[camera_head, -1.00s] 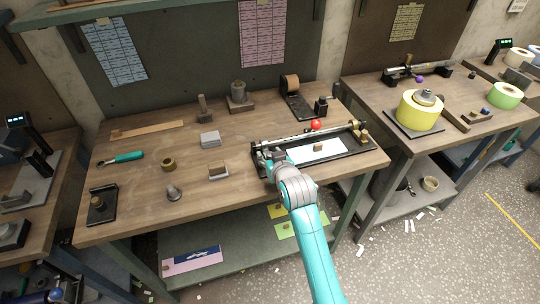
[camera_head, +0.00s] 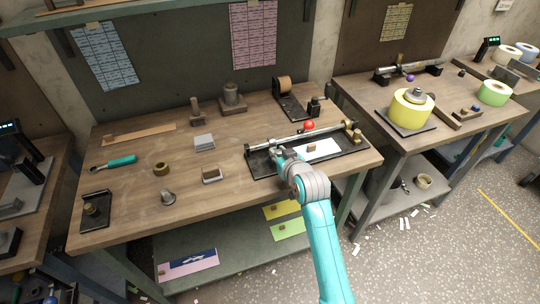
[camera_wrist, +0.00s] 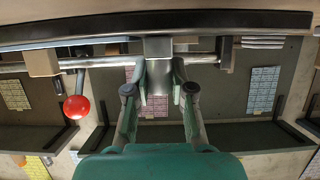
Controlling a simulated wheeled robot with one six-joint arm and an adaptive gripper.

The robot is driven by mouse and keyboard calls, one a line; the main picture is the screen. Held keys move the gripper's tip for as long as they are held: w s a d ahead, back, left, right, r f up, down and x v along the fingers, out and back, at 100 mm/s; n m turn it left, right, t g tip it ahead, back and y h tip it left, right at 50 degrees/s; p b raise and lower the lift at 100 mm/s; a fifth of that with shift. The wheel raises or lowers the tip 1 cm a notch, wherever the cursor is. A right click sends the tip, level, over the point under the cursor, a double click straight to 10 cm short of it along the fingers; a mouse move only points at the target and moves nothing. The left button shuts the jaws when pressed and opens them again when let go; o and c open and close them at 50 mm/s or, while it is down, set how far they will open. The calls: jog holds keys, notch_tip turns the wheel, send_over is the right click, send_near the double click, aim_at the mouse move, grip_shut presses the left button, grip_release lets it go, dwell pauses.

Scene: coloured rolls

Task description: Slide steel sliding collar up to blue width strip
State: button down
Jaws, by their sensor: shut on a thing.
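The steel sliding collar (camera_wrist: 158,47) is a grey block on a horizontal steel rod (camera_wrist: 205,58). My gripper (camera_wrist: 159,90) has its two fingers closed on either side of the collar in the wrist view. In the head view my gripper (camera_head: 278,152) is at the left part of the rod (camera_head: 300,134), over the black fixture (camera_head: 346,150) on the bench; the collar is mostly hidden there. A white sheet (camera_head: 322,149) lies on the fixture. I cannot make out a blue width strip on it.
A red ball (camera_head: 309,125) sits by the rod, to the right of my gripper; it also shows in the wrist view (camera_wrist: 76,107). Brass blocks (camera_head: 353,130) stand at the fixture's right end. A tape holder (camera_head: 292,100) stands behind.

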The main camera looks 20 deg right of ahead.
jog(key=c, duration=1)
grip_release()
jog(key=v, duration=1.2)
